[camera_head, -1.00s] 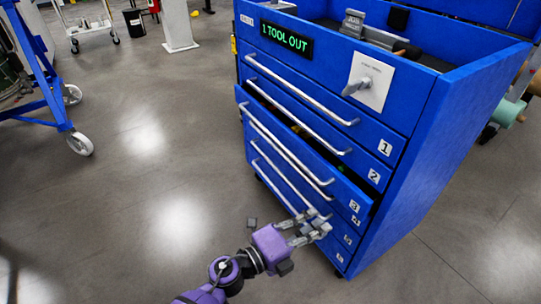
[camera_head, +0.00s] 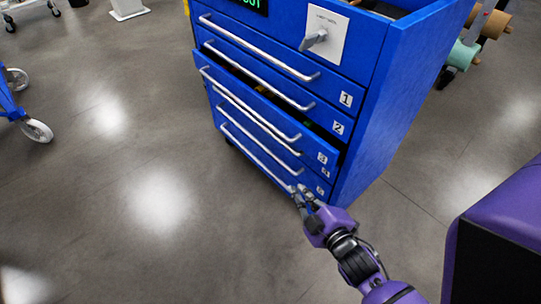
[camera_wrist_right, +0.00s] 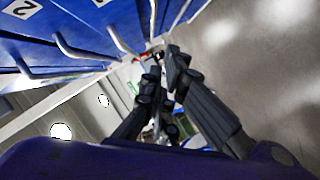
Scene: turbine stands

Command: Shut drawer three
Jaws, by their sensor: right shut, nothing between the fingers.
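Drawer three (camera_head: 312,147), blue with a long silver handle and a "3" label, stands part way out of the blue tool cabinet (camera_head: 374,122). A dark gap shows above its front edge, with a little of its inside visible. My right gripper (camera_head: 303,192) is shut and empty, low in front of the lower drawers' right end, below drawer three. I cannot tell whether its fingertips touch a lower drawer. In the right wrist view, the fingers (camera_wrist_right: 165,75) point along the cabinet front, with drawer handles (camera_wrist_right: 75,48) at the left. My left gripper is not in view.
Drawer one (camera_head: 336,88) and drawer two (camera_head: 325,116) above look shut. A grey latch handle (camera_head: 313,39) sits on the top panel. Grey floor (camera_head: 120,200) is open to the left. A blue wheeled stand (camera_head: 8,105) is at the far left.

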